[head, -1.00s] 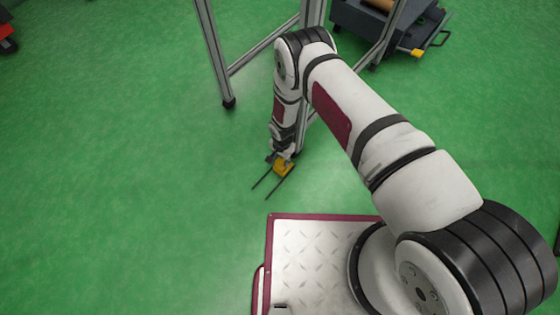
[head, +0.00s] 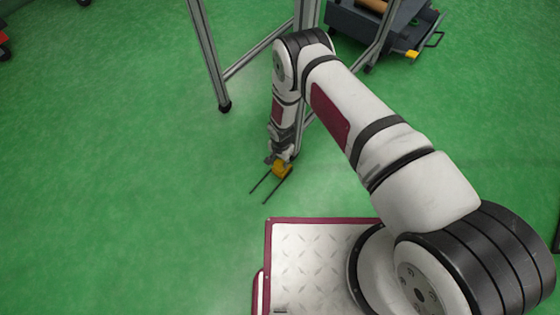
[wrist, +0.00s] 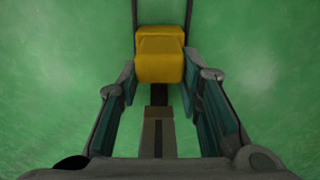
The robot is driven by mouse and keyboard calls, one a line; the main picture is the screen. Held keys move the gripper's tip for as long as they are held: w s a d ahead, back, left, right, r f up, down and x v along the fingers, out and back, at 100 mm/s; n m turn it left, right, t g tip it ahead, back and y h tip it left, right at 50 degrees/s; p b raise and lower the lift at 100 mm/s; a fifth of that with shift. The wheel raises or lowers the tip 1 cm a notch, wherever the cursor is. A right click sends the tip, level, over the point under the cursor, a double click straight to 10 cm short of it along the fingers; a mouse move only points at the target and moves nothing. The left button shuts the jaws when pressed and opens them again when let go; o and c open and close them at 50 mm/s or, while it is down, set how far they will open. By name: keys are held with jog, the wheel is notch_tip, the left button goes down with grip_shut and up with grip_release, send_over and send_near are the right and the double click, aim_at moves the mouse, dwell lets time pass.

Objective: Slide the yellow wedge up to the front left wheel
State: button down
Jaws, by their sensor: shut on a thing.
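The yellow wedge (head: 283,170) is low at the floor in the head view, with two thin dark rods running from it towards my base. In the wrist view the wedge (wrist: 160,62) is at the top centre, between my fingertips. My gripper (head: 278,161) points down and is shut on it; the wrist view shows the fingers (wrist: 160,88) on either side of its near end. A dark foot or wheel (head: 224,107) is at the bottom of a metal frame leg, left of and beyond the wedge. I cannot tell which is the front left wheel.
The metal frame (head: 207,55) stands just beyond my gripper, with one leg close behind it. A dark cart (head: 375,32) with a small yellow piece (head: 411,54) is at the upper right. The green floor (head: 120,180) is clear to the left.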

jog(key=shift+w, duration=0.1)
jog(key=c, duration=1.1)
grip_release()
jog(key=shift+o, duration=0.2)
notch_tip(320, 180, up, 12)
